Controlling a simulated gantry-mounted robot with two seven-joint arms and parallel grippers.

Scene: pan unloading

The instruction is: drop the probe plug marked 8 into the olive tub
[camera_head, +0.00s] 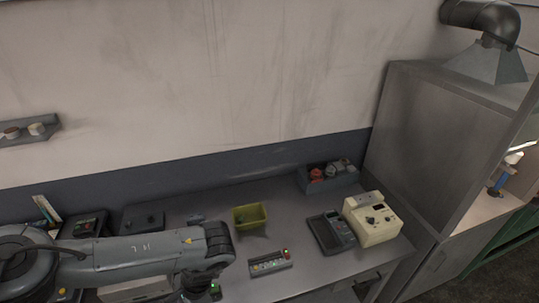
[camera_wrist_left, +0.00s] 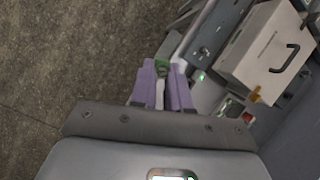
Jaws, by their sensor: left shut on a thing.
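The olive tub (camera_head: 250,223) stands on the bench in the head view, right of my left arm's wrist, and looks empty. In the left wrist view my left gripper (camera_wrist_left: 163,76) has purple fingers, shut on a small plug (camera_wrist_left: 161,68) with a dark green end and a pale part between the fingers. No number can be read on it. In the head view the gripper's fingers are hidden behind or below my arm. My right gripper is not in view.
A grey tray (camera_head: 270,265) with several small coloured pieces lies in front of the tub. A dark handheld meter (camera_head: 332,232) and a cream instrument box (camera_head: 372,218) stand to the right. A grey bin (camera_head: 331,177) with red and grey items stands behind.

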